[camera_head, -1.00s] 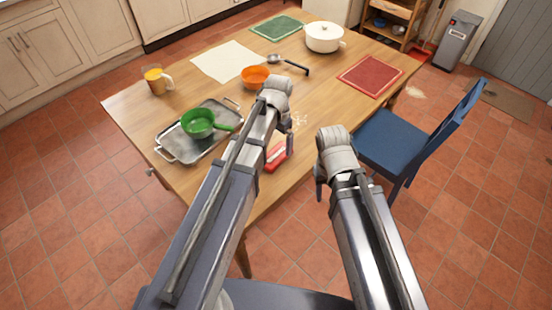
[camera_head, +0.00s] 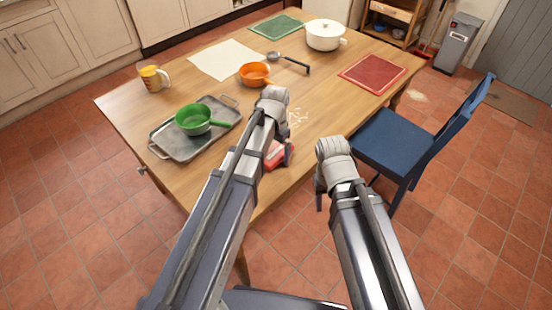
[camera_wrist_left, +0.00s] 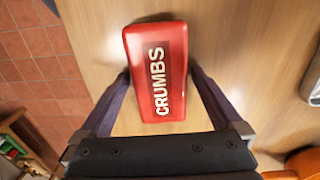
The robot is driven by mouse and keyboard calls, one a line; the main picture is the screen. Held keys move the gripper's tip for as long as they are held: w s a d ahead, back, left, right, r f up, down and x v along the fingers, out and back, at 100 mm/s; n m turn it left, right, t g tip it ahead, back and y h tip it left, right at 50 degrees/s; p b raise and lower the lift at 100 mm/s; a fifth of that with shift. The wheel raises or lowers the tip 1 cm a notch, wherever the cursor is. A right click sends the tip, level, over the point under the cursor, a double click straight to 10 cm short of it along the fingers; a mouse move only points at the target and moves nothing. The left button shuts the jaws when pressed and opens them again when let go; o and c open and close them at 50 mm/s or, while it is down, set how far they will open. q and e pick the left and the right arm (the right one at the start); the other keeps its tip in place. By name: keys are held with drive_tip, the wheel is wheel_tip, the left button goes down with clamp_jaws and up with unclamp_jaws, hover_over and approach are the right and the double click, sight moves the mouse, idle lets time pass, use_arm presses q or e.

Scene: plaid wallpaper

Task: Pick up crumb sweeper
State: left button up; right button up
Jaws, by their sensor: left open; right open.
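The crumb sweeper (camera_head: 278,156) is a red block lying on the wooden table near its front edge, partly hidden by my left arm in the head view. In the left wrist view the crumb sweeper (camera_wrist_left: 157,72) shows the white word CRUMBS on a dark band. My left gripper (camera_wrist_left: 158,78) is open, with one finger on each side of the sweeper's lower part. I cannot tell whether the fingers touch it. In the head view my left gripper (camera_head: 283,152) is over the sweeper. My right gripper (camera_head: 319,195) is open and empty, off the table's front edge.
Pale crumbs (camera_head: 298,117) lie behind the sweeper. A metal tray (camera_head: 222,137) with a green pan (camera_head: 193,120) is to the left. An orange pan (camera_head: 254,74) stands farther back. A blue chair (camera_head: 398,142) stands at the right side of the table (camera_head: 330,105).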

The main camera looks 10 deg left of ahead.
sight(276, 151)
use_arm(q)
drive_tip(key=shift+r, duration=0.1)
drive_tip(key=shift+c, duration=0.2)
drive_tip(key=c, duration=1.3)
drive_tip(key=shift+r, duration=0.1)
wheel_tip(276, 151, up, 10)
drive_tip(key=p, duration=1)
drive_tip(key=o, duration=0.9)
drive_tip(key=shift+c, duration=0.2)
drive_tip(key=c, duration=0.6)
